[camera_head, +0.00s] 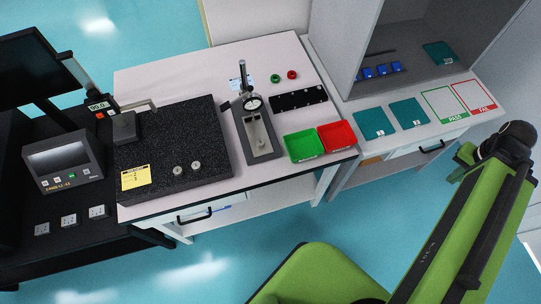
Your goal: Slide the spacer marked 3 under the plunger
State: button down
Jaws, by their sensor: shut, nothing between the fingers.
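A dial gauge stand (257,135) stands on the white bench, its round dial (253,103) above a grey base. The plunger under the dial is too small to make out clearly, and I cannot tell whether anything lies under it. No marking 3 is readable, so I cannot tell which thing is the spacer. Small blue blocks (382,70) sit in a row in the grey cabinet at the right. Two small grey round pieces (178,170) lie on the dark granite plate (215,140). My green arm is at the right; my gripper is not in view.
A green bin (304,145) and a red bin (337,136) stand right of the stand. A black strip with holes (298,98) lies behind them. Teal mats (374,123) and PASS and FAIL frames (443,103) lie on the right counter. A display box (63,160) stands left.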

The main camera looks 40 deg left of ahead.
aim_at(259, 143)
jog(key=z, duration=0.05)
jog(key=k, duration=2.9)
jog(key=u, duration=1.5)
jog(key=i, duration=1)
jog(key=u, duration=0.1)
